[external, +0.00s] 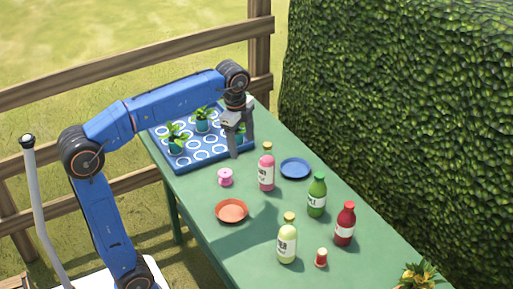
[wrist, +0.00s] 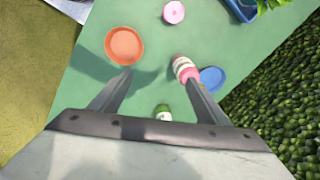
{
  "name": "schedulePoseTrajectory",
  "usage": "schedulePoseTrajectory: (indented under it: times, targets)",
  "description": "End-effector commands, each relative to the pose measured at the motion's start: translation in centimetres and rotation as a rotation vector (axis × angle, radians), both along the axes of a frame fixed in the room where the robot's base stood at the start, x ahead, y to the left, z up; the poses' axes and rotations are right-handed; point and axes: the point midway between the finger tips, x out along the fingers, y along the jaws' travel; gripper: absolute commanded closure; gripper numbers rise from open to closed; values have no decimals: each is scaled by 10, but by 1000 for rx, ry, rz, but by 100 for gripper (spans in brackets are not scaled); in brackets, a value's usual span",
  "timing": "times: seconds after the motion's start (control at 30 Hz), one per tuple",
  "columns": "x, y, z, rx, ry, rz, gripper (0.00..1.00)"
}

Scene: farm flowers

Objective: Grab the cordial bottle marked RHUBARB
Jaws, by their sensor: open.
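Several cordial bottles stand upright on the green table; their label words are too small to read. A pink bottle (external: 266,174) is nearest my gripper (external: 233,148), with a green bottle (external: 317,197), a red bottle (external: 345,226) and a pale yellow-green bottle (external: 287,242) beyond it. My gripper points down, open and empty, left of and above the pink bottle by the tray's edge. In the wrist view the pink bottle (wrist: 184,68) shows beside the right finger of my gripper (wrist: 158,82). A green bottle (wrist: 162,113) shows low between the fingers, partly hidden.
A blue tray (external: 212,156) with potted plants lies at the table's far end. A hedge (external: 400,110) borders the right.

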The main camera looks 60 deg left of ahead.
Motion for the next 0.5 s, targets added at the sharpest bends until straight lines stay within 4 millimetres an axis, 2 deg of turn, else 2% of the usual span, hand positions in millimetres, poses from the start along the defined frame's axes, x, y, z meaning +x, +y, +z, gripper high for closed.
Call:
schedulePoseTrajectory:
  times: [0.03, 0.1, 0.3, 0.5]
  targets:
    - [16, 1, 6, 5, 15, -46, 31]
    - [34, 3, 14, 12, 36, -120, 31]
    - [81, 6, 32, 21, 89, -315, 31]
    - [105, 9, 40, 21, 119, -433, 31]
